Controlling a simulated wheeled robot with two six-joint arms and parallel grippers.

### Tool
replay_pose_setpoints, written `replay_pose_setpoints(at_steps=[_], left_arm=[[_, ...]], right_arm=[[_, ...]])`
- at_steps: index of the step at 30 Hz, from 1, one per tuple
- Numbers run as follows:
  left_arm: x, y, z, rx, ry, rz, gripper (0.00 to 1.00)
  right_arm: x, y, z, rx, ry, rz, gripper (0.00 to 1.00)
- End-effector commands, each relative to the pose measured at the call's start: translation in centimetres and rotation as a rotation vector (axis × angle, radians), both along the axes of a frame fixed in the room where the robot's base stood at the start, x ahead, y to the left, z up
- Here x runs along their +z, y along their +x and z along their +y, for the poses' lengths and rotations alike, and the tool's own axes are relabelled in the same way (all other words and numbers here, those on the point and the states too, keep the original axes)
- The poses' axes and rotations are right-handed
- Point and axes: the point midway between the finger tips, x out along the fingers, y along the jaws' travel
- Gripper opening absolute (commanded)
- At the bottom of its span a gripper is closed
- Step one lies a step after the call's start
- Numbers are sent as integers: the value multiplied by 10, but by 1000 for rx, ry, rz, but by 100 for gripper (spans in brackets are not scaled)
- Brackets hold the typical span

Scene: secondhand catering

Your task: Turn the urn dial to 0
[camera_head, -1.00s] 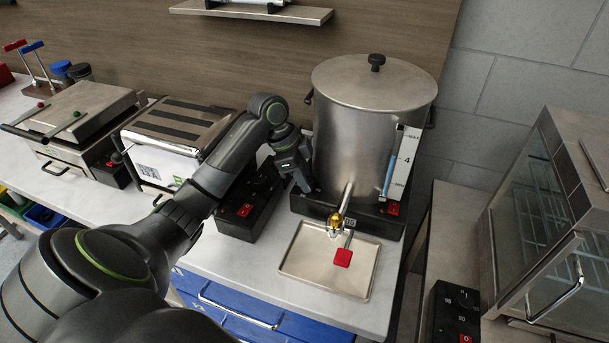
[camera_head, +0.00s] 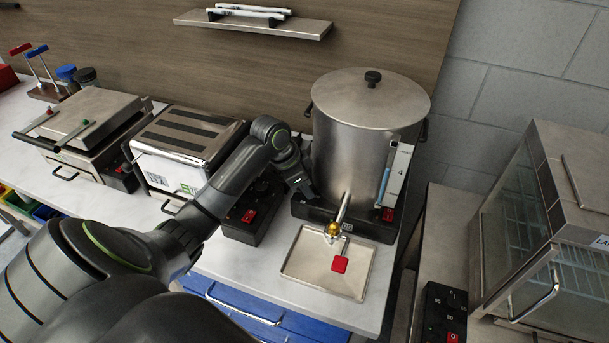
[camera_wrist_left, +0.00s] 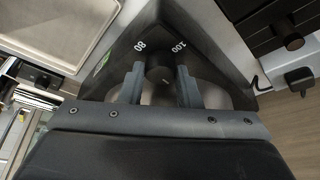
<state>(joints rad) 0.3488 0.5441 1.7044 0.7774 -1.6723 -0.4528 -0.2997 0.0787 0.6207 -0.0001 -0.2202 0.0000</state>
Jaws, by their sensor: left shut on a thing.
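The large steel urn (camera_head: 360,125) stands on its black base, with a brass-topped tap at the front. My left gripper (camera_head: 307,192) is at the left end of that base. In the left wrist view, its two fingers (camera_wrist_left: 159,78) are on either side of a dark round dial (camera_wrist_left: 160,68) and shut on it. The printed marks 80 and 100 show on the panel beyond the dial. The other marks, including 0, are hidden or out of view, so I cannot tell the dial's setting. My right gripper is not in view.
A steel drip tray (camera_head: 300,283) with a red tag (camera_head: 340,264) over it lies under the tap. A toaster (camera_head: 187,140) and a press grill (camera_head: 88,125) stand to the left. A glass-fronted cabinet (camera_head: 535,225) stands at the right. A wall shelf (camera_head: 255,27) is above.

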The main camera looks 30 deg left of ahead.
Motion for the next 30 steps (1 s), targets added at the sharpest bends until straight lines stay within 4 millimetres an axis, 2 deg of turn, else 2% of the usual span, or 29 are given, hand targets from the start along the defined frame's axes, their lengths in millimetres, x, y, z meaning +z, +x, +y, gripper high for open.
replay_pose_setpoints(at_steps=[1, 7, 24, 25, 26, 30], left_arm=[[5, 0, -1, 25, -1, 0, 7], [3, 0, -1, 103, 0, -2, 7], [1, 1, -1, 140, 1, -5, 7], [1, 1, -1, 140, 1, -5, 34], [1, 1, -1, 140, 1, -5, 38], [1, 0, -1, 140, 1, -4, 38]], right_arm=[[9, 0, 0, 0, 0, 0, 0], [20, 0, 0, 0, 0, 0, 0], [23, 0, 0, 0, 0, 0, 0], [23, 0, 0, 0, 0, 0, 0], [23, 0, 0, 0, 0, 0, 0], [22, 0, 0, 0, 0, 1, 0]])
